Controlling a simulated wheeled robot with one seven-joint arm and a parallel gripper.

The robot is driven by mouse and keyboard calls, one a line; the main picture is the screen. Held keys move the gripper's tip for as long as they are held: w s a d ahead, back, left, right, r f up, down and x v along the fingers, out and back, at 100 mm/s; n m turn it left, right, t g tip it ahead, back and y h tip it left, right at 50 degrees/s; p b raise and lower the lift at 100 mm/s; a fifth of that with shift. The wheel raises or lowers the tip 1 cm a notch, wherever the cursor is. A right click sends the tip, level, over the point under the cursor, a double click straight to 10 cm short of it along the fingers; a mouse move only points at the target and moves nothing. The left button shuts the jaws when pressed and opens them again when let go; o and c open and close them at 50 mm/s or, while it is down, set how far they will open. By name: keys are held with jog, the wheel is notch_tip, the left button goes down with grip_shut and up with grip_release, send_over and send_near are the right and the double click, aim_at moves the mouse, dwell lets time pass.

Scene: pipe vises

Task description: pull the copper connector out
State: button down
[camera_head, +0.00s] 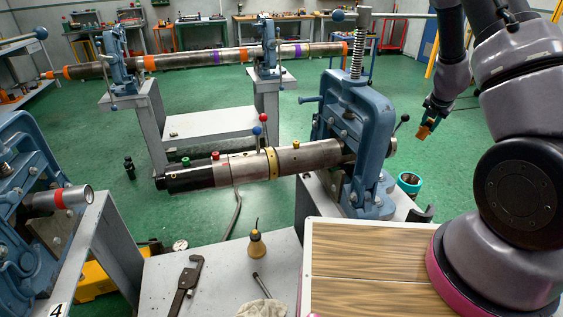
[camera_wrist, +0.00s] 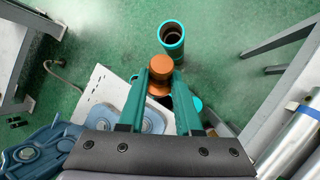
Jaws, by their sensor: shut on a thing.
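The copper connector (camera_head: 424,132) is a small orange-brown piece at the tip of my gripper (camera_head: 431,112), to the right of the blue pipe vise (camera_head: 362,140) in the head view. In the wrist view the connector (camera_wrist: 160,68) sits between the teal fingers of my gripper (camera_wrist: 168,76), which are shut on it. It appears held in the air, apart from the pipe (camera_head: 308,157) clamped in the vise. The pipe has a black left end, a yellow collar and coloured knobs. The connector's lower part is partly hidden by the fingers in the wrist view.
A teal-rimmed open tube (camera_wrist: 172,36) stands on the green floor, also visible in the head view (camera_head: 410,181). A wood-topped surface (camera_head: 365,262) is in front. A bench with a wrench (camera_head: 185,285) is at front centre. Another vise (camera_head: 28,180) stands left.

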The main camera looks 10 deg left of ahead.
jog(key=shift+a+f+n+t+h, duration=0.15)
jog(key=shift+n+t+h, duration=0.2)
jog(key=shift+h, duration=0.35)
jog(key=shift+d+n+t+h, duration=0.25)
jog(key=shift+t+h, duration=0.4)
jog(key=shift+h, duration=0.55)
jog(key=shift+r, duration=0.2)
jog(key=shift+a, duration=0.1)
